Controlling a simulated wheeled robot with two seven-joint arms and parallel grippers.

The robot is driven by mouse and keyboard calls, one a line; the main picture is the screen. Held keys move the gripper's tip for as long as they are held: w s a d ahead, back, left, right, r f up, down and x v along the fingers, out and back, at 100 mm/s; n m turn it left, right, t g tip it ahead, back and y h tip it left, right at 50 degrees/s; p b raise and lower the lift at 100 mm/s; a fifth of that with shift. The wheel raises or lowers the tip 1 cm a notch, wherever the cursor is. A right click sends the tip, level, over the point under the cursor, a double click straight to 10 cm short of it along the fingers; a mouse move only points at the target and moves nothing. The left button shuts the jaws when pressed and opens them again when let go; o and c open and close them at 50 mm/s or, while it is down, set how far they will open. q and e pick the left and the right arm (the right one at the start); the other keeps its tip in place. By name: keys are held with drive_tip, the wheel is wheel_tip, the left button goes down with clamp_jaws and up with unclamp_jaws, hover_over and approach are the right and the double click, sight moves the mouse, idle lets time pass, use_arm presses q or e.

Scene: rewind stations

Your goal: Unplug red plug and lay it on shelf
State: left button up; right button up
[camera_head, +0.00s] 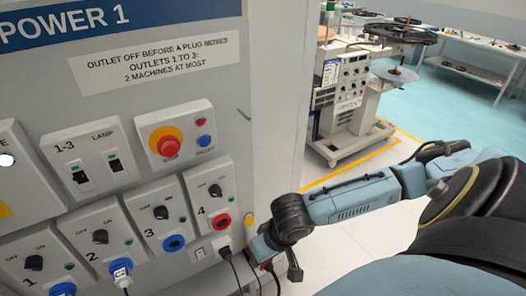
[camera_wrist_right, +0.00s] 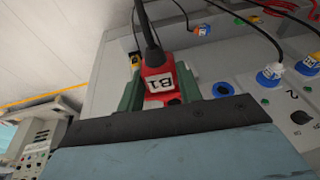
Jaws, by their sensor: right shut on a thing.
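The red plug (camera_wrist_right: 158,80), marked B1, sits between the green fingers of my right gripper (camera_wrist_right: 155,90) in the right wrist view, with its black cord running up. In the head view my right gripper (camera_head: 262,250) is low beside the edge of the power panel (camera_head: 270,120), and a bit of the red plug (camera_head: 266,265) shows under it. The red socket (camera_head: 222,221) of outlet 4 is up and left of the gripper, apart from it, and looks empty. I cannot make out the shelf for certain. My left gripper is not in view.
Blue sockets sit at outlets 1 and 3 (camera_head: 173,243); a blue plug with a cord (camera_head: 122,271) is at outlet 2. A black cord (camera_head: 229,256) hangs from a small socket close to my right gripper. A wheeled machine (camera_head: 350,85) stands behind, with open floor between.

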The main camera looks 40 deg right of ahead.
drive_tip(key=shift+s+a, duration=0.2)
drive_tip(key=shift+s, duration=0.6)
drive_tip(key=shift+s+a, duration=0.2)
drive_tip(key=shift+s, duration=0.55)
drive_tip(key=shift+s+a, duration=0.2)
drive_tip(key=shift+s, duration=0.6)
